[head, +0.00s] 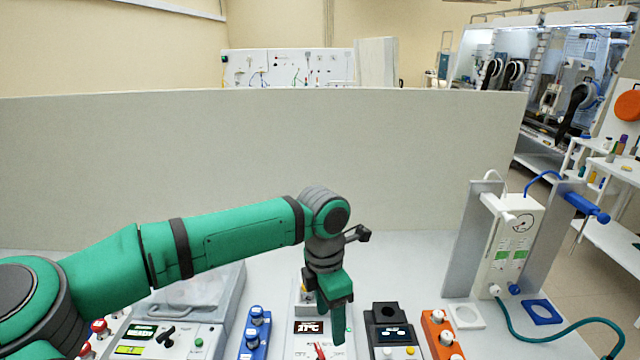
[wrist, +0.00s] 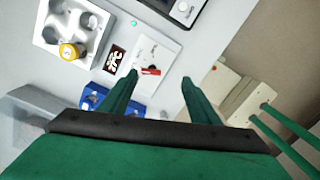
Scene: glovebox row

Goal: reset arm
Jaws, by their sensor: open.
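My green arm reaches in from the left in the head view and bends down at the wrist. My gripper (head: 342,318) points down over a white instrument (head: 304,345) with a small dark display and a red-marked control. In the wrist view my gripper (wrist: 158,76) is open, its two green fingers apart and nothing between them. The white instrument (wrist: 158,48) lies beyond the left fingertip there, with its red part close to that tip. I cannot tell whether the finger touches it.
On the bench stand a blue device (head: 255,335), a dark device (head: 391,333), an orange device (head: 440,335) and a grey-white box with a display (head: 172,335). A white gauge unit (head: 513,240) with hoses stands right. A tall panel (head: 250,160) closes the back.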

